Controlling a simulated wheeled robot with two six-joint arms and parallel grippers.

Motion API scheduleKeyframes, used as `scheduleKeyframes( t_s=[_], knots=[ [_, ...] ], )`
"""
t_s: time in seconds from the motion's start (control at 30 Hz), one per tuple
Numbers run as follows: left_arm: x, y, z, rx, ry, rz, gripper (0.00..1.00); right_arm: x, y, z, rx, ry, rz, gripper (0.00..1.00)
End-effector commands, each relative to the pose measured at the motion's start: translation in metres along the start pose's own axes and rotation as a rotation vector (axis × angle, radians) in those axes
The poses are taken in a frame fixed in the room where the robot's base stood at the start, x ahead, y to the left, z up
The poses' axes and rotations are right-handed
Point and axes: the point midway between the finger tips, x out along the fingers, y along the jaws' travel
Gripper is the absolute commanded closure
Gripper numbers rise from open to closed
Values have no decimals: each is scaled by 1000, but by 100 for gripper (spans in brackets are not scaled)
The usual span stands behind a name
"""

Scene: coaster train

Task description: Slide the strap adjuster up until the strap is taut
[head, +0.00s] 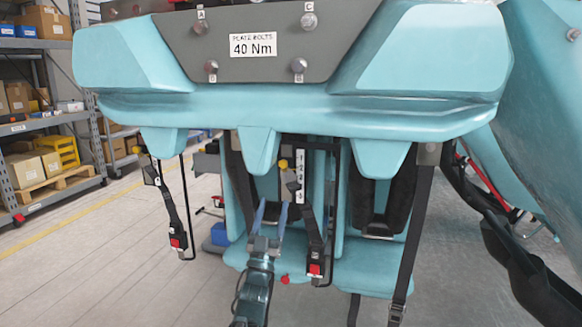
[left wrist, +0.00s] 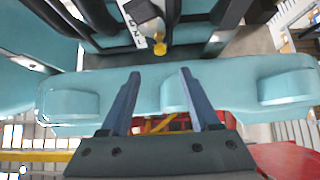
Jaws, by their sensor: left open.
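A black strap (head: 415,228) hangs from the teal coaster seat frame at the right in the head view. A small dark buckle-like piece (head: 397,311), perhaps the strap adjuster, sits low on it near the bottom edge. My left gripper (head: 270,205) is in front of the seats, left of that strap and well above the piece. Its two blue fingers are apart with nothing visible between them. In the left wrist view the open fingers (left wrist: 160,74) point towards the teal bar and a yellow knob (left wrist: 159,46). My right gripper is not in view.
Red-button buckles (head: 315,269) (head: 177,242) hang on black straps beside dark rods. A yellow knob (head: 283,164) and numbered plate (head: 302,172) are just above my left gripper. The teal bar (head: 290,118) crosses overhead. Shelves (head: 40,130) stand left; the floor there is clear.

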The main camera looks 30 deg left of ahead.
Motion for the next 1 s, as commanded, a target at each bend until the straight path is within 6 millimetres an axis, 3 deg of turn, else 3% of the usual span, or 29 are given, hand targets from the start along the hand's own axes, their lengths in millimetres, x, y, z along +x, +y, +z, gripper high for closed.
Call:
scheduleKeyframes(
  t_s=[0.17,0.37,0.8,1.0],
  knots=[
    [6,0,-1,-3,0,0,37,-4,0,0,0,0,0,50],
    [25,0,-2,-5,0,-1,37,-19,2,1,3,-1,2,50],
    [107,0,-3,-7,0,-1,37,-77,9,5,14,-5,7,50],
    [134,0,-2,-7,0,-1,37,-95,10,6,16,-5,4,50]
  ],
)
